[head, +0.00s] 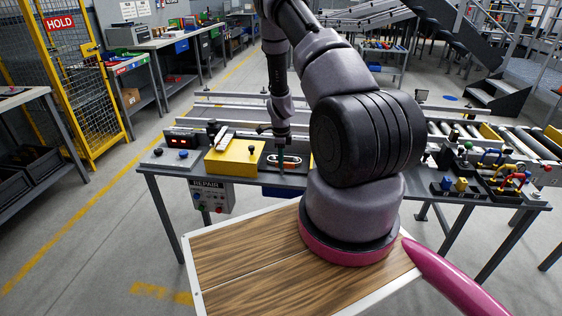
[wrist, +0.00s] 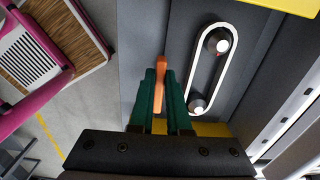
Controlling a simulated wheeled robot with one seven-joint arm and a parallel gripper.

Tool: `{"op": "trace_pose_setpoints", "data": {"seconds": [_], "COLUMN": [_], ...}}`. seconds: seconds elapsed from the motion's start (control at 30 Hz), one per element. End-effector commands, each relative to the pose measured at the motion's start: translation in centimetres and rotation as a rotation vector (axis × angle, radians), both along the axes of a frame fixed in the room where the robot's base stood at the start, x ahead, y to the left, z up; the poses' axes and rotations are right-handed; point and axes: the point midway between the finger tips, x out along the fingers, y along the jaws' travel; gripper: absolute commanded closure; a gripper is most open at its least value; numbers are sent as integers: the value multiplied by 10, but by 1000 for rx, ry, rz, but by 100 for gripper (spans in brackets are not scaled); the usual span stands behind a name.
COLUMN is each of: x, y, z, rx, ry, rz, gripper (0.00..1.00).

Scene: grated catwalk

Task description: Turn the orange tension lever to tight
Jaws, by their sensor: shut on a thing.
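The orange tension lever (wrist: 158,92) shows in the wrist view between the green fingers of my gripper (wrist: 160,78). My gripper is shut on it, and the fingers hide part of the lever. Beside it, to the right, a white oval belt (wrist: 192,70) runs around two pulleys, an upper one (wrist: 218,41) and a lower one (wrist: 199,103). In the head view my gripper (head: 283,147) reaches down to the dark belt panel (head: 286,169) on the bench. I cannot make out the lever clearly there.
On the bench (head: 180,174), a yellow box (head: 235,158) stands left of the belt panel, with a display unit (head: 187,139) farther left. Small parts in holders (head: 490,180) stand at the right. A roller conveyor (head: 470,135) lies behind. My arm hides the middle of the bench.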

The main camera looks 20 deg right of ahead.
Motion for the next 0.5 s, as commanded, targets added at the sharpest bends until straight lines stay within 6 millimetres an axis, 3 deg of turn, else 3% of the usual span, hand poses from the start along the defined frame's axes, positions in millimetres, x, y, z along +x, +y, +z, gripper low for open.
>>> {"op": "trace_pose_setpoints", "data": {"seconds": [0.5], "x": [-1], "y": [0], "z": [0], "rx": [0], "ry": [-1], "rz": [372], "gripper": [100]}}
